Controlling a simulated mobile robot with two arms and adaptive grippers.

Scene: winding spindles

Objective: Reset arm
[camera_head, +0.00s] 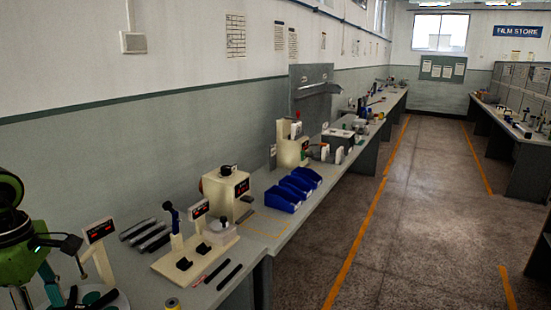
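My green and black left arm comes in at the left edge. Its gripper (36,288) points down over the near left end of the bench. The fingertips are small, dark and partly cut off by the frame, so I cannot tell whether they are open or shut or whether they hold anything. My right arm and gripper are not in view. Close by on the bench stands a cream spindle device (195,250) with a dark upright post and a small display.
The long grey bench (258,224) runs along the left wall. The floor aisle (412,200) to the right is clear, with another bench beyond.

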